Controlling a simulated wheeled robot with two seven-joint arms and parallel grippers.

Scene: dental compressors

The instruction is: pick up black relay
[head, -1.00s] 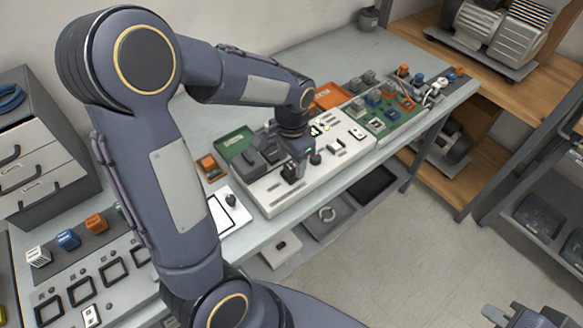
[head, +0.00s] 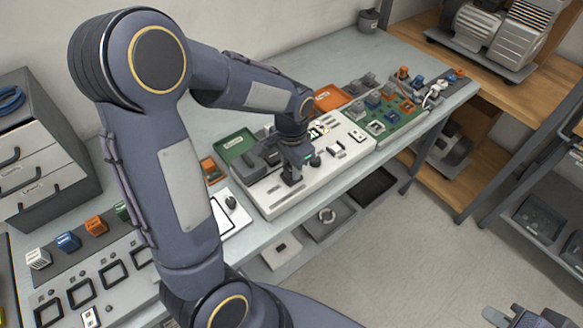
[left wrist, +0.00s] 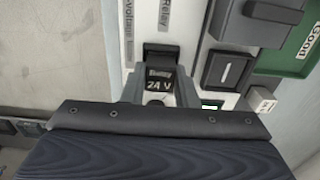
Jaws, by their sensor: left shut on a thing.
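A black relay (left wrist: 160,82) marked "24 V" shows in the left wrist view, between the fingers of my left gripper (left wrist: 160,92). The gripper is shut on it. It is over the white test panel (left wrist: 183,45), beside the printed word "Relay". I cannot tell whether the relay is seated or lifted clear. In the head view my left gripper (head: 291,174) is at the panel's front left part, and hides most of the relay. My right gripper (head: 520,317) is at the bottom right edge, partly cut off, away from the bench.
A black rocker switch (left wrist: 224,69) is right of the relay. An orange tray (head: 329,97) and a green board (head: 391,123) with several coloured parts lie further right.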

